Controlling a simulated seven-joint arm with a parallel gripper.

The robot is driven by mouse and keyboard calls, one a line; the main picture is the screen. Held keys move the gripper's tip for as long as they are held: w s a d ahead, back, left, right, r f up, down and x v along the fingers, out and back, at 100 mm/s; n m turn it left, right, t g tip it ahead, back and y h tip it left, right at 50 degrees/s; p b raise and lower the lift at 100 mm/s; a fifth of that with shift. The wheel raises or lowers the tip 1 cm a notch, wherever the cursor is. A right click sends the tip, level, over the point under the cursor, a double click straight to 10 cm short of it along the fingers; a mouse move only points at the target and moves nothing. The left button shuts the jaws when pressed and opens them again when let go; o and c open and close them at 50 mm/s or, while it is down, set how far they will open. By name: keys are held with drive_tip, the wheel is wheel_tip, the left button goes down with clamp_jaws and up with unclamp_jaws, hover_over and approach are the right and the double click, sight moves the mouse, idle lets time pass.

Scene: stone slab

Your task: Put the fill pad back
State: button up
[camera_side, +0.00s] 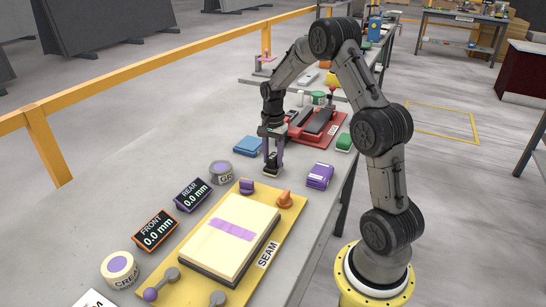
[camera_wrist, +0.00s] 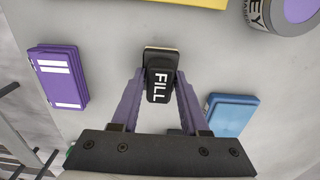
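The fill pad (camera_wrist: 160,82) is a small black block with a white FILL label and a thin pale edge at its base. In the side view the fill pad (camera_side: 271,171) is upright at the lower end of my gripper, on or just above the grey bench top; I cannot tell which. My gripper (camera_wrist: 160,78) points down with its two purple fingers on either side of the pad's black body, and it looks shut on it. In the side view my gripper (camera_side: 273,153) is between the blue block and the purple stack.
A blue block (camera_side: 248,146) lies left of my gripper, a purple stack (camera_side: 320,176) right. A grey tub (camera_side: 221,172) and the yellow SEAM board (camera_side: 170,284) with a cream slab (camera_side: 212,258) are nearer the camera. A red tool tray (camera_side: 300,137) is behind.

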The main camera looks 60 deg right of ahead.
sight(273, 156)
drive_tip(key=shift+o, duration=1.3)
wheel_tip(273, 156, up, 12)
drive_tip(key=s+a+r+n+t, duration=0.1)
drive_tip(key=s+a+r+n, duration=0.15)
drive_tip(key=a, duration=0.25)
drive_tip(key=s+a+r+n+t, duration=0.1)
drive_tip(key=a+r+n, duration=0.25)
drive_tip(key=a, duration=0.25)
drive_tip(key=s+a+n+t, duration=0.3)
drive_tip(key=s+a+n, duration=0.9)
drive_tip(key=s, duration=0.5)
drive_tip(key=shift+a+t, duration=0.3)
drive_tip(key=shift+a, duration=0.75)
drive_tip(key=shift+r, duration=0.1)
